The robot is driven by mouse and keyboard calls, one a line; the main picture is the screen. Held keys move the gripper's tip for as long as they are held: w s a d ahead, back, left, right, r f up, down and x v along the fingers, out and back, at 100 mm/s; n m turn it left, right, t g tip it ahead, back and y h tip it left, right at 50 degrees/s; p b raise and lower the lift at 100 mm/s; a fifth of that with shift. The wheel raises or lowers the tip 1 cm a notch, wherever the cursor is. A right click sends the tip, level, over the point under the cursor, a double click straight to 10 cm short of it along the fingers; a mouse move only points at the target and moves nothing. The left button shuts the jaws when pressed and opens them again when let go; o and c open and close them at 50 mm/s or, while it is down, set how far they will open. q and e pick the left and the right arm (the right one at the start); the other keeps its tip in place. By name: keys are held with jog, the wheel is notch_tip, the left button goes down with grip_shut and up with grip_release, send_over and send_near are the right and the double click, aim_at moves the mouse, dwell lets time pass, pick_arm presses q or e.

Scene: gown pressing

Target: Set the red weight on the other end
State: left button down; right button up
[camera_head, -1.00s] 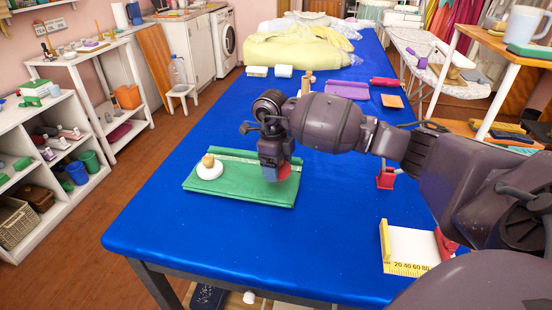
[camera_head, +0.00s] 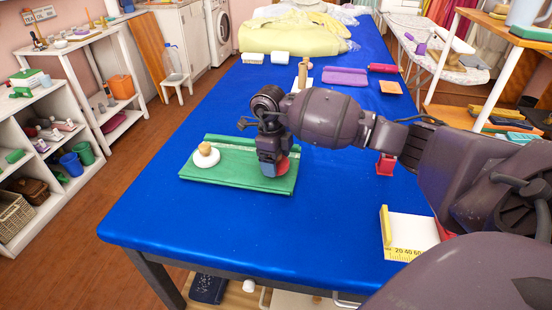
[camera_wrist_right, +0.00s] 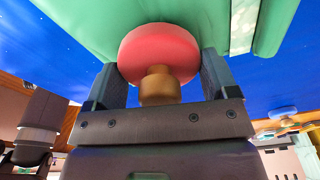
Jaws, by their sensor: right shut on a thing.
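The green folded cloth (camera_head: 238,182) lies flat on the blue table. A white round weight with a tan knob (camera_head: 206,157) sits on its left end. My right gripper (camera_head: 270,168) is over the right end of the cloth, shut on the red weight (camera_head: 283,165), which is mostly hidden by the fingers. In the right wrist view the red weight (camera_wrist_right: 158,48) and its tan knob sit between the two fingers, against the green cloth (camera_wrist_right: 85,22). I cannot tell for sure whether it touches the cloth. My left gripper is not in view.
A white block with a yellow ruler edge (camera_head: 405,240) stands at the near right. A red object (camera_head: 385,165) stands beyond it, under my arm. A purple cloth (camera_head: 344,76) and pale garments (camera_head: 290,45) lie farther back. The table's near left is clear.

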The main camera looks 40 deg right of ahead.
jog(key=shift+f, duration=0.1)
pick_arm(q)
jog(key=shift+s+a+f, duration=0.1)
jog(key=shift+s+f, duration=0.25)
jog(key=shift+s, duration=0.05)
pick_arm(e)
jog(key=shift+f, duration=0.15)
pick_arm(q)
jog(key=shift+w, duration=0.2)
pick_arm(e)
jog(key=shift+f, duration=0.2)
jog(key=o, duration=0.9)
jog(key=shift+o, duration=1.3)
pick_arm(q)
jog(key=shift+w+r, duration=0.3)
